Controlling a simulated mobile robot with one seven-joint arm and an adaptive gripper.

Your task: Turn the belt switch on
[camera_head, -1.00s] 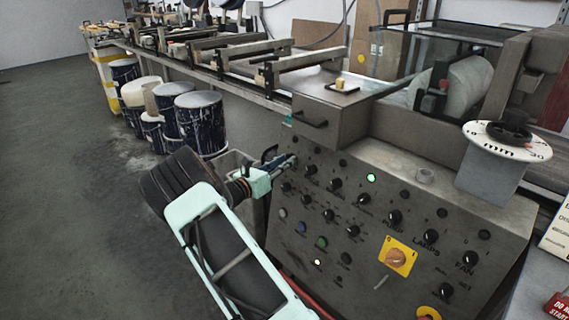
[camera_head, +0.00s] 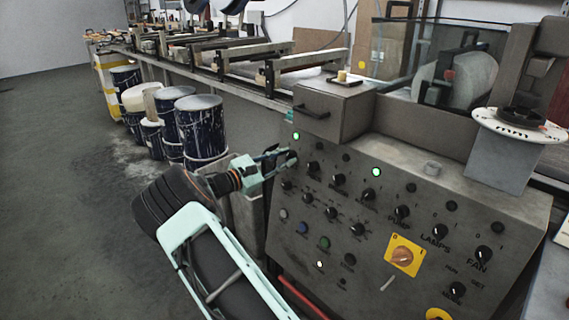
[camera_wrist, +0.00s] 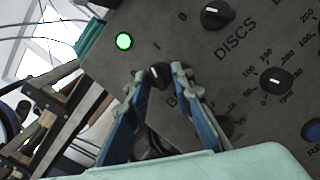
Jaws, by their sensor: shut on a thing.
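The belt switch is a small black knob (camera_wrist: 160,76) with a pale pointer line, on the grey control panel (camera_head: 385,205). Its label is mostly hidden behind a finger; only a "B" shows. The pointer line faces roughly toward an "I" mark. My gripper (camera_wrist: 163,74) is shut on this knob, one finger on each side. In the head view my gripper (camera_head: 288,157) reaches the panel's upper left corner from the left and hides most of the knob. A green lamp (camera_wrist: 124,41) above the switch is lit; it also shows in the head view (camera_head: 296,135).
The DISCS knob (camera_wrist: 216,14) sits close beside my gripper. Several other knobs and an orange switch on a yellow plate (camera_head: 403,255) cover the panel. A grey box (camera_head: 333,112) stands above it. Paint drums (camera_head: 200,125) stand at the left, with open floor in front.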

